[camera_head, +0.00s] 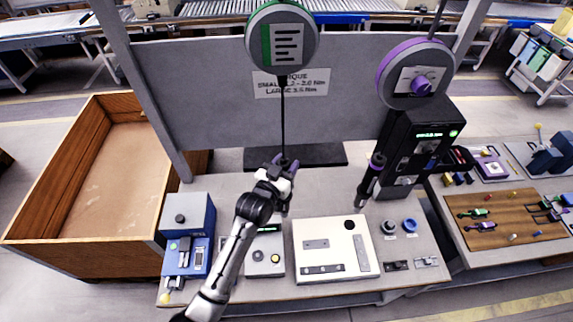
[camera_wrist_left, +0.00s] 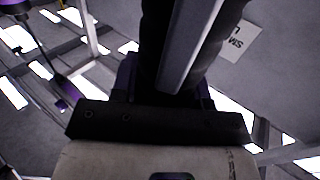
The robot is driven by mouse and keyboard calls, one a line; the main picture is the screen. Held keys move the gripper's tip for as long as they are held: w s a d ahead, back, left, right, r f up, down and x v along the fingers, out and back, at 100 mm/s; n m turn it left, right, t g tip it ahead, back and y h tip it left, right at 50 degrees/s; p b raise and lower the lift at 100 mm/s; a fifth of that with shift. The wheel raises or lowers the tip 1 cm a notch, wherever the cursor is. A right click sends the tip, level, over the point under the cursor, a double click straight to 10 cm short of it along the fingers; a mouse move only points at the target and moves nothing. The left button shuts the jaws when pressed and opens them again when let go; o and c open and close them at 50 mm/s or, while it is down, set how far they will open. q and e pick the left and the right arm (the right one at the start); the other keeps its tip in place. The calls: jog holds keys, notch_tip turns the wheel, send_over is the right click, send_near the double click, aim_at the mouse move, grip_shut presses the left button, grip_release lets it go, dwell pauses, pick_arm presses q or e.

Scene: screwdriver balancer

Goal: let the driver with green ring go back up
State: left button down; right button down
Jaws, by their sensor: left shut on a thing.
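My left gripper (camera_head: 286,165) is shut on the dark driver (camera_head: 285,207), which hangs upright on a taut cable from the round balancer with the green rim (camera_head: 265,40). Only the driver's lower part shows below the gripper, and I cannot make out its ring. In the left wrist view a dark upright body, the driver (camera_wrist_left: 153,45), stands between the fingers of my gripper (camera_wrist_left: 165,85). A second driver with a purple band (camera_head: 370,180) hangs to the right, under the purple-rimmed balancer (camera_head: 387,73). My right gripper is not in view.
A white fixture plate (camera_head: 337,232) lies on the bench right of my arm. A blue device (camera_head: 186,255) and a grey button box (camera_head: 264,262) stand left. A black controller (camera_head: 418,140) stands by the purple driver. A grey panel (camera_head: 200,100) is behind.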

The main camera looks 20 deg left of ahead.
pick_arm(q)
grip_release()
dwell(0.6)
dwell(0.3)
